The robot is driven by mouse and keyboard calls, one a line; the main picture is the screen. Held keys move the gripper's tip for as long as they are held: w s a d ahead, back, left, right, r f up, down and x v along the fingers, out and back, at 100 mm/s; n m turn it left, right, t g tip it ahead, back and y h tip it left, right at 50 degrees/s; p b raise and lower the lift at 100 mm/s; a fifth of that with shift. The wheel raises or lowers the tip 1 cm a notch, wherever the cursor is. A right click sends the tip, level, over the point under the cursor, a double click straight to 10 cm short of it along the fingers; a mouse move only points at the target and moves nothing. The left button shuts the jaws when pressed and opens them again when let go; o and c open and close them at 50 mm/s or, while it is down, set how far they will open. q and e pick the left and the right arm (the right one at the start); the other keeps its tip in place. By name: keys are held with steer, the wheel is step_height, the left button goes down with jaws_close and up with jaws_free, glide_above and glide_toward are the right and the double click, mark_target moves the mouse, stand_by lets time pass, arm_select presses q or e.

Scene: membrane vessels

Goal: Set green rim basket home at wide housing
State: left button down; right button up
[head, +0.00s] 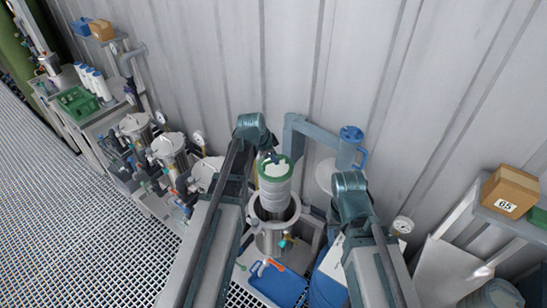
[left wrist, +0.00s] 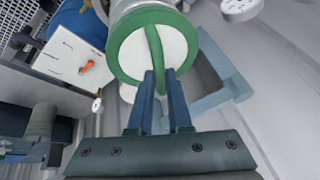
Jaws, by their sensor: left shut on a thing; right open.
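The green rim basket (head: 275,188) is a pale cylinder with a green rim and a green bar handle across its top. My left gripper (head: 270,158) is shut on that handle; the left wrist view shows both fingers (left wrist: 160,88) on the bar of the basket (left wrist: 130,52). The basket hangs roughly upright over the wide housing (head: 270,243), an open steel vessel. Its lower end overlaps the housing's mouth; I cannot tell how deep it reaches. My right arm stands to the right of the housing, and its jaws are hidden.
A blue-grey swing arm (head: 310,128) with a blue handwheel (head: 351,133) stands behind the housing. A blue tray (head: 280,286) lies in front. Smaller steel vessels (head: 168,147) and a green crate (head: 78,103) stand left. A cardboard box (head: 510,190) sits on the right shelf.

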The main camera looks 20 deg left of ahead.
mark_target(265, 200)
arm_select(q)
step_height(265, 200, down, 30)
steer(key=b, duration=3)
steer(key=shift+f, duration=0.2)
stand_by(1.2)
steer(key=shift+f, duration=0.15)
stand_by(0.6)
steer(key=c, duration=0.8)
jaws_free()
steer(key=shift+o, duration=0.2)
steer(key=p+v, duration=1.2)
steer(key=v, duration=0.1)
steer(key=shift+s+r, duration=0.2)
steer(key=shift+r, duration=0.2)
